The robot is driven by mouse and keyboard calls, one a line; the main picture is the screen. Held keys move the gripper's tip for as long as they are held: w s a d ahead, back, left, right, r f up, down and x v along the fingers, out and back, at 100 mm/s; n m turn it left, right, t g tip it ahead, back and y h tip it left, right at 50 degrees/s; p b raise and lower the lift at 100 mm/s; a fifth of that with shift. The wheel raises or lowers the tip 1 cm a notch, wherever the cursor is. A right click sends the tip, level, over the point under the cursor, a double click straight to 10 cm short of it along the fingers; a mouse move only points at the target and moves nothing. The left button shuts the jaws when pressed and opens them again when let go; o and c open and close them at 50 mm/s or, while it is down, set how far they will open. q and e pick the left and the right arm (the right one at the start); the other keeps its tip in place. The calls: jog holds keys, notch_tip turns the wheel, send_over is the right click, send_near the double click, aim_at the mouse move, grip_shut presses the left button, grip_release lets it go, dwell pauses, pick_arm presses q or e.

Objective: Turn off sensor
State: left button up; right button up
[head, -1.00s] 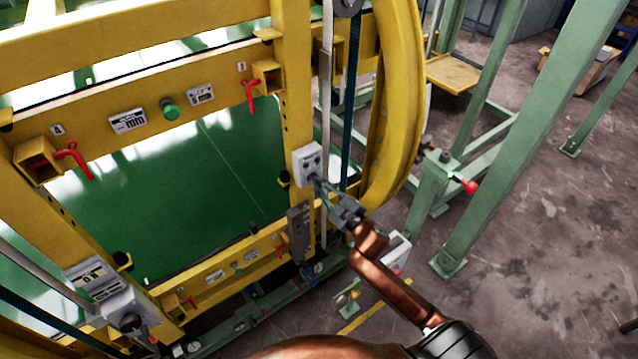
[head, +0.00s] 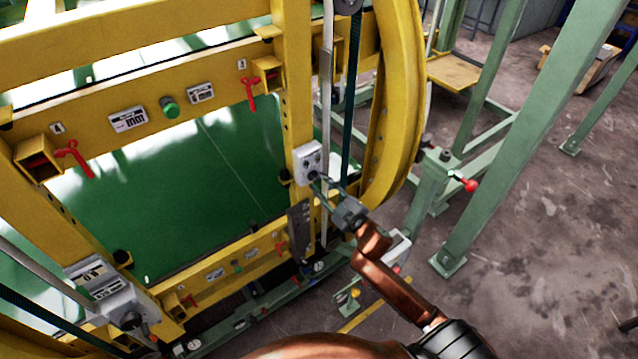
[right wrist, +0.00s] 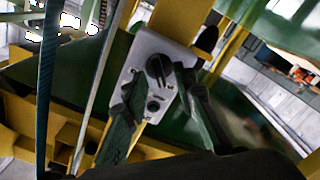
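A light grey box (head: 308,161) with a black knob on its face is mounted on the yellow upright of the ring frame. In the right wrist view this box (right wrist: 150,80) fills the middle, with the black rotary knob (right wrist: 158,68) and smaller round fittings below it. My right gripper (head: 318,183) is at the lower part of the box. In the right wrist view its two dark fingers (right wrist: 160,82) are spread, with the knob showing between their tips. I cannot tell whether either finger touches the knob. My left gripper is not in view.
A yellow curved ring (head: 398,110) and a dark belt (head: 354,90) stand close to the right of the box. A green post with a red-knobbed lever (head: 467,184) is further right. Another grey box (head: 125,305) sits at the lower left. Concrete floor lies open at right.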

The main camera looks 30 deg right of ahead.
jog(key=s, duration=1.1)
jog(key=shift+d, duration=0.4)
jog(key=s+d+f+m+g+h+b, duration=0.1)
jog(key=d+f+m+g, duration=0.15)
jog(key=f, duration=1.05)
jog(key=d+f+m+g+h+b, duration=0.15)
jog(key=d+f, duration=0.25)
jog(key=f, duration=1)
jog(key=s+f+m+g+b, duration=0.15)
jog(key=s+f, duration=0.35)
jog(key=f, duration=0.6)
jog(key=s+f+g+b, duration=0.1)
jog(key=s+f+g, duration=0.25)
jog(key=f, duration=0.75)
jog(key=s+a+f+m+g+b, duration=0.1)
jog(key=s+a+f+g, duration=0.3)
jog(key=s+f, duration=1.1)
jog(key=s+a+f+m+g+y+b, duration=0.1)
jog(key=s+a+f+g, duration=0.3)
jog(key=s+f, duration=1.1)
jog(key=s+a+b, duration=0.1)
jog(key=s+a, duration=0.2)
jog(key=s, duration=0.3)
jog(key=shift+a+f, duration=0.2)
jog(key=shift+a, duration=0.1)
